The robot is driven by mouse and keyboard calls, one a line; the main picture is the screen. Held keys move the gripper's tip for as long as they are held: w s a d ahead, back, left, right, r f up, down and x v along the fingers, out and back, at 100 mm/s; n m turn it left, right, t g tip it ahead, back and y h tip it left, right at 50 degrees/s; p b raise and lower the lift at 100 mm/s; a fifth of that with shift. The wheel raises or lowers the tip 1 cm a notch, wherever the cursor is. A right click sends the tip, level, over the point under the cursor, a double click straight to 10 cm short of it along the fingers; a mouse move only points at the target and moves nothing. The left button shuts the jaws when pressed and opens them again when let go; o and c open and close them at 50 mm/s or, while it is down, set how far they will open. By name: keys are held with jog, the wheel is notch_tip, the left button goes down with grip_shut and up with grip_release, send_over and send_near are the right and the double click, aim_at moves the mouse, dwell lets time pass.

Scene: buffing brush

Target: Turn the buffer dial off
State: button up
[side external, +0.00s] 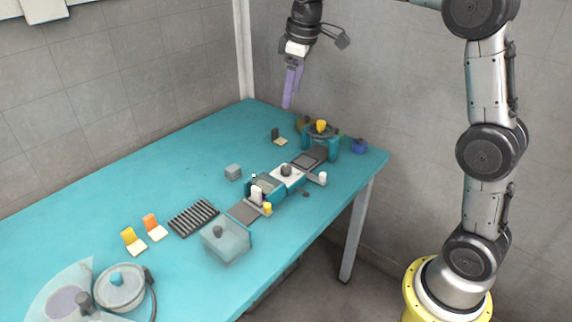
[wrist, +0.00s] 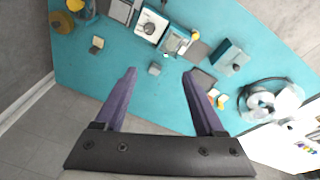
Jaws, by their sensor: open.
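A teal machine (side external: 333,145) stands at the far right end of the teal table, with a yellow knob (side external: 321,125) on its top that looks like the buffer dial. An olive-yellow wheel and a blue wheel (side external: 360,146) sit at its sides. In the wrist view the machine shows at the top left, with its yellow knob (wrist: 75,5) near the edge and the olive wheel (wrist: 62,22). The dial's setting is too small to tell. My gripper (side external: 289,100) hangs high above the table's far end, apart from the machine. Its purple fingers (wrist: 160,74) are open and empty.
A white plate with a dark knob (side external: 286,170) sits mid-table beside a teal block. The table's left side is largely clear.

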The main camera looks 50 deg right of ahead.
jog(key=w+d+f+g, duration=0.1)
jog(key=w+d+f, duration=0.2)
jog(key=w+f, duration=0.25)
jog(key=g, duration=0.1)
send_near(286, 167)
jog(key=shift+m, duration=0.4)
notch_tip(286, 167, down, 9)
jog(key=shift+w+d+r, duration=0.1)
grip_shut()
